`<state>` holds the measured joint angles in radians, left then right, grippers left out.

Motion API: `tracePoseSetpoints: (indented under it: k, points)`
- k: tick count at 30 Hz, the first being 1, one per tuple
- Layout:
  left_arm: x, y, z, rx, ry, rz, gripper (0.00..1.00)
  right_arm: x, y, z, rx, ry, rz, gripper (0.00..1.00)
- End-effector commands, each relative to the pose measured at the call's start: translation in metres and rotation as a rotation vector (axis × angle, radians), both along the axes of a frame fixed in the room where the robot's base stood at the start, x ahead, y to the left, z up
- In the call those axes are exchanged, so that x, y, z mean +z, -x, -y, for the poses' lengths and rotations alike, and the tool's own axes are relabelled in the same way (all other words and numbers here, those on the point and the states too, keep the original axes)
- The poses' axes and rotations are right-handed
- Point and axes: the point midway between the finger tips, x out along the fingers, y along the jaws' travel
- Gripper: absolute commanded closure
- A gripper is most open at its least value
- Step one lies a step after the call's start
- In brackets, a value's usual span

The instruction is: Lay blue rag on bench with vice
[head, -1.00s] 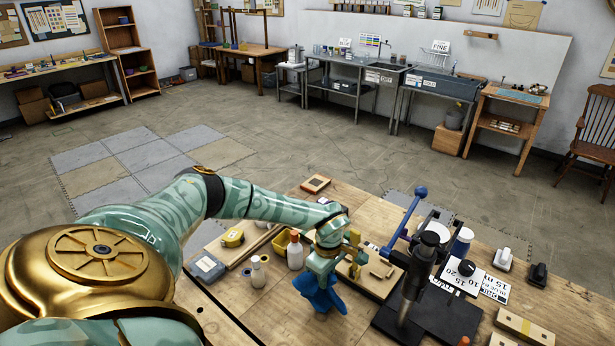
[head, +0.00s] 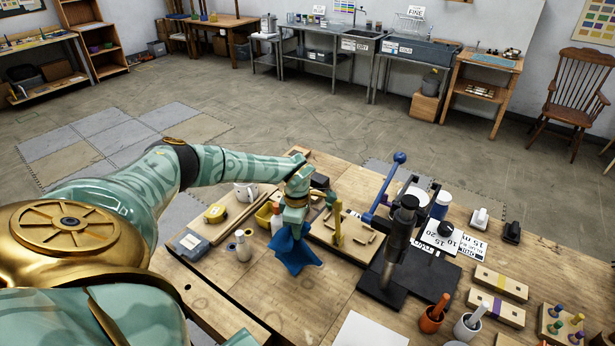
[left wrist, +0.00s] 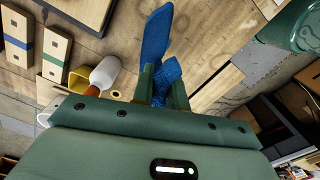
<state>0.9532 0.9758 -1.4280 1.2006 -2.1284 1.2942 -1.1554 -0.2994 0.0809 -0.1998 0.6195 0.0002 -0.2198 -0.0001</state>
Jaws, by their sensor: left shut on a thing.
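The blue rag (head: 293,252) hangs from my left gripper (head: 292,222) in the head view. It droops in folds over the near wooden bench (head: 318,300); I cannot tell whether its lower edge touches the top. In the left wrist view, the rag (left wrist: 157,38) is pinched between the two green fingers of my left gripper (left wrist: 162,85) and sticks out past them. I cannot make out a vice for certain in any view. My right gripper is not in view.
A blue-handled press (head: 402,215) stands right of the rag. A white bottle (head: 242,246), a yellow bin (head: 264,217) and a wooden jig (head: 345,236) are close by. Open floor (head: 300,125) lies beyond, with a sink counter (head: 345,42) and wooden tables along the far wall.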

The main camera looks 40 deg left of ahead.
Motion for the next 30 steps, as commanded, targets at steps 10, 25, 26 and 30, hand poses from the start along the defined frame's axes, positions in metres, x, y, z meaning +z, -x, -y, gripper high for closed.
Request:
tracePoseSetpoints:
  k: [10,25,26,30]
  points:
    - [0.013,-0.025,-0.075,0.589,0.001,0.0,1.0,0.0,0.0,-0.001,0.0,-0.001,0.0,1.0]
    - [-0.057,0.005,0.015,0.558,0.003,-0.002,1.0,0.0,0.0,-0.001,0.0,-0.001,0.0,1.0]
    - [-0.062,0.007,0.021,0.559,0.003,-0.003,1.0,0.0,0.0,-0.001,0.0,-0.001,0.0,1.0]
    - [-0.084,0.015,0.046,0.561,0.003,-0.003,1.0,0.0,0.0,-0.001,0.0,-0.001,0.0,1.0]
